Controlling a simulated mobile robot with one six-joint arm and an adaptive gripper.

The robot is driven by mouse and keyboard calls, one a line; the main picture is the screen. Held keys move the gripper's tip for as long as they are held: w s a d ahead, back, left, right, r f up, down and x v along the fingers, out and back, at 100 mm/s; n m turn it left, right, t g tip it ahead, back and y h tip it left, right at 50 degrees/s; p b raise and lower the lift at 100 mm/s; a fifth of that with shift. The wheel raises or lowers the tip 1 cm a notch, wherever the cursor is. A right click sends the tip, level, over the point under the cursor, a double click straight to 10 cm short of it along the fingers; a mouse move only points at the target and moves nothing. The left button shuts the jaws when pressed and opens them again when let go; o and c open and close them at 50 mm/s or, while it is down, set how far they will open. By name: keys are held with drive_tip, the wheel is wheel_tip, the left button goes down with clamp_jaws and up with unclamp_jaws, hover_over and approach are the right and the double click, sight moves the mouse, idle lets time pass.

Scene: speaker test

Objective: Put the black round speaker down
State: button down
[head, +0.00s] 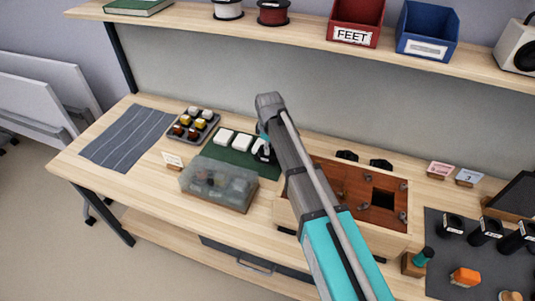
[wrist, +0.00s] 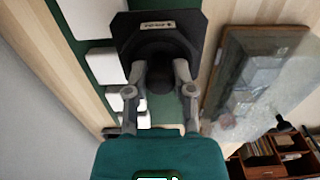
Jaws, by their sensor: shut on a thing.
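My gripper (wrist: 161,76) is shut on a black speaker (wrist: 160,40) in the wrist view. The speaker has a dark square-looking flange with a small pale label, and a round part between my fingers. It is over or near the green mat (wrist: 103,72), and I cannot tell whether it touches the mat. In the head view, my arm hides most of the gripper and speaker. The green mat (head: 225,155) there carries white blocks (head: 242,141), and a dark bit shows at its right end beside my arm.
A clear-lidded box (head: 218,183) stands in front of the mat. A tray of small parts (head: 193,124) and a striped cloth (head: 128,137) lie left. A wooden cabinet (head: 375,195) with a square opening lies right. A shelf with red and blue bins (head: 428,30) runs above.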

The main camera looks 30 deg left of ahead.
drive_tip(key=shift+f+b, duration=1.4)
drive_tip(key=shift+f, duration=0.2)
drive_tip(key=shift+f, duration=0.1)
drive_tip(key=shift+c, duration=2.3)
unclamp_jaws()
drive_tip(key=shift+r, duration=0.2)
wheel_tip(320, 180, up, 12)
drive_tip(key=p, duration=1.2)
